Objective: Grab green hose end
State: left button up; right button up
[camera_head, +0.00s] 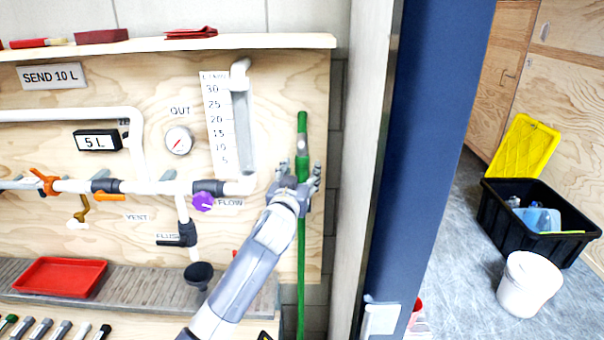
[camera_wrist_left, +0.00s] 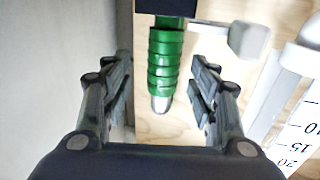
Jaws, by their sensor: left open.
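The green hose (camera_head: 301,260) hangs vertically at the right edge of the wooden panel in the head view. Its upper end (camera_head: 302,122) stands above my left gripper. In the left wrist view the ribbed green hose end (camera_wrist_left: 165,62), with a silver tip, lies between my open fingers, a little beyond them. My left gripper (camera_head: 300,175) is open at the hose in the head view; the fingers (camera_wrist_left: 163,85) stand apart on both sides of the hose end in the wrist view, with gaps visible. I cannot tell whether any finger touches it. My right gripper is not in view.
A grey post (camera_head: 362,150) and blue wall edge (camera_head: 430,130) stand just right of the hose. The scale tube (camera_head: 243,125) and purple knob (camera_head: 203,201) are to its left. A shelf (camera_head: 165,43) runs above. A black funnel (camera_head: 199,275) sits below left.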

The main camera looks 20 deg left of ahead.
aim_at(300, 169)
pick_arm(q)
jog(key=shift+w+a+p, duration=0.2)
jog(key=shift+w, duration=0.7)
jog(key=shift+w+a+p, duration=0.15)
jog(key=shift+w+p, duration=0.05)
jog(key=shift+w, duration=0.7)
jog(key=shift+f, duration=0.1)
jog(key=c, duration=1.3)
